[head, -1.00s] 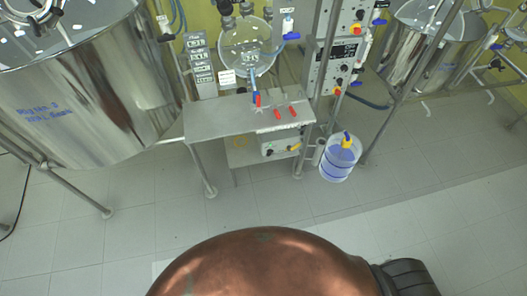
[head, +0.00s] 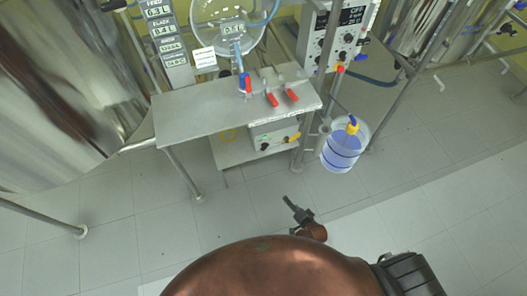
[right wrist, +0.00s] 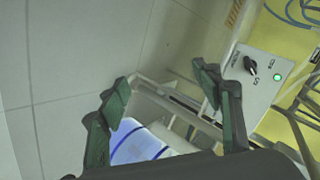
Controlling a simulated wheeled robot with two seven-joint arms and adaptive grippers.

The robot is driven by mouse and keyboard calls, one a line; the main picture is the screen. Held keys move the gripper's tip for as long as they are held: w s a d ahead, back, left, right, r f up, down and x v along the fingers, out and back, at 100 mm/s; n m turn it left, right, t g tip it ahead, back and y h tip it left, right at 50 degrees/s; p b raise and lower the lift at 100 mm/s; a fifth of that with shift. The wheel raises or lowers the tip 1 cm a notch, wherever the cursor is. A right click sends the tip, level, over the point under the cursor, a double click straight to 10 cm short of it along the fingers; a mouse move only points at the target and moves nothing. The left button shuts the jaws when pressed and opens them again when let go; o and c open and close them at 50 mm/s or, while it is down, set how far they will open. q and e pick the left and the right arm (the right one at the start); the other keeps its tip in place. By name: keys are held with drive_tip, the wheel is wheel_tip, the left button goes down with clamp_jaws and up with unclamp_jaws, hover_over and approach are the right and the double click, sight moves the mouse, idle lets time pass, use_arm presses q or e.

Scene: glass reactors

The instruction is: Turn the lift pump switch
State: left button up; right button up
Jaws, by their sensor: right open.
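In the right wrist view a light grey box (right wrist: 258,88) carries a black rotary switch (right wrist: 250,66) and a lit green lamp (right wrist: 277,77). Its small lettering is unreadable, so I cannot confirm it is the lift pump switch. In the head view a pale control box (head: 272,134) with small knobs sits under the steel bench (head: 200,112). I cannot tell for certain that it is the same box. My right gripper (head: 298,208) is low in front of the bench. Its spread, empty fingers (right wrist: 162,78) show in the wrist view, apart from the switch. My left gripper is out of view.
A clear jug (head: 342,150) with blue bands and a yellow cap stands right of the bench; it shows below the fingers (right wrist: 135,143). Another control panel (head: 335,38) stands behind. Metal posts flank the bench; the front floor is clear.

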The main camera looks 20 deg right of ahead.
drive_tip(key=w+a+r+m+t+b, duration=0.25)
drive_tip(key=w+m+t+b, duration=0.25)
drive_tip(key=w+m+b, duration=0.8)
drive_tip(key=m+t+b, duration=0.2)
drive_tip(key=t+b, duration=0.1)
drive_tip(key=b, duration=0.2)
approach(265, 149)
drive_tip(key=w, duration=0.2)
drive_tip(key=shift+h, duration=0.3)
drive_tip(key=w, duration=0.2)
drive_tip(key=w+b, duration=0.1)
drive_tip(key=w, duration=0.1)
drive_tip(key=w+b, duration=0.1)
drive_tip(key=w, duration=0.1)
drive_tip(key=shift+w+a, duration=0.3)
drive_tip(key=shift+w, duration=0.1)
drive_tip(key=shift+w+r, duration=0.15)
drive_tip(key=shift+w, duration=0.3)
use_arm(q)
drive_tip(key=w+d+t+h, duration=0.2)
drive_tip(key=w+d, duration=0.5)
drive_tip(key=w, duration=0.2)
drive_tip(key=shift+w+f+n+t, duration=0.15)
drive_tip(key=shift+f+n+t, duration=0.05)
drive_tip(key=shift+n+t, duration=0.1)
use_arm(e)
drive_tip(key=shift+n, duration=0.3)
drive_tip(key=c, duration=1.2)
